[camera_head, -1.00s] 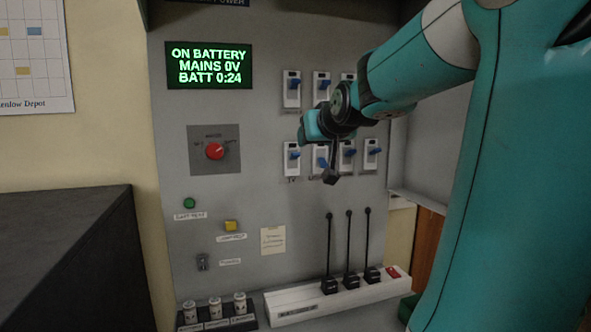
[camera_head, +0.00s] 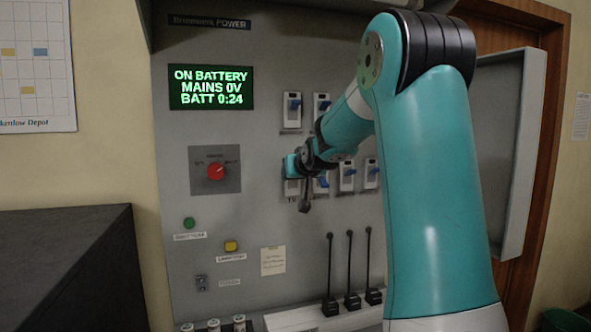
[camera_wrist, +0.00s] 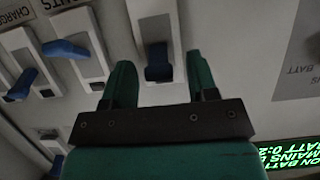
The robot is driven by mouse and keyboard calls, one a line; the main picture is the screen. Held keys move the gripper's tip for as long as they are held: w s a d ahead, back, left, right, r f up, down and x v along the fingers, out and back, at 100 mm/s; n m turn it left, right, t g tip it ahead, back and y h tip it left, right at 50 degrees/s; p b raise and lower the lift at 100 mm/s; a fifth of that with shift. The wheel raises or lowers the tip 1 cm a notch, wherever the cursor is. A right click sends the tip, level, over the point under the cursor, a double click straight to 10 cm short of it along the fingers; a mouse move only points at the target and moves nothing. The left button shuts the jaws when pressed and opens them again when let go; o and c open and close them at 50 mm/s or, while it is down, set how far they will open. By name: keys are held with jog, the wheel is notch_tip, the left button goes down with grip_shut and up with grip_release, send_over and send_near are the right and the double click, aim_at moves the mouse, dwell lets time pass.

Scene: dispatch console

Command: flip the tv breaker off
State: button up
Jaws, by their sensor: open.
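The tv breaker (camera_head: 292,188) is the leftmost white switch in the lower row on the grey panel. My gripper covers its upper part in the head view, and its label is hidden. In the wrist view, a breaker (camera_wrist: 150,22) with a blue lever (camera_wrist: 158,68) lies straight ahead; it appears to be the same one. My gripper (camera_wrist: 160,66) is open, with one green finger on each side of that lever. It holds nothing, and I cannot tell whether a finger touches the lever. In the head view my gripper (camera_head: 290,165) is at the panel.
Neighbouring breakers (camera_wrist: 72,40) with blue levers stand close beside it. An upper row of breakers (camera_head: 292,108) is above. A red rotary knob (camera_head: 215,171) is to the left, and a green display (camera_head: 211,87) reads ON BATTERY. Black plugs on a white strip (camera_head: 300,318) stand below.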

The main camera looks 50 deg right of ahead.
jog(key=shift+w+d, duration=0.1)
jog(key=shift+w, duration=0.05)
jog(key=shift+c, duration=0.2)
jog(key=c, duration=0.9)
jog(key=shift+f, duration=0.15)
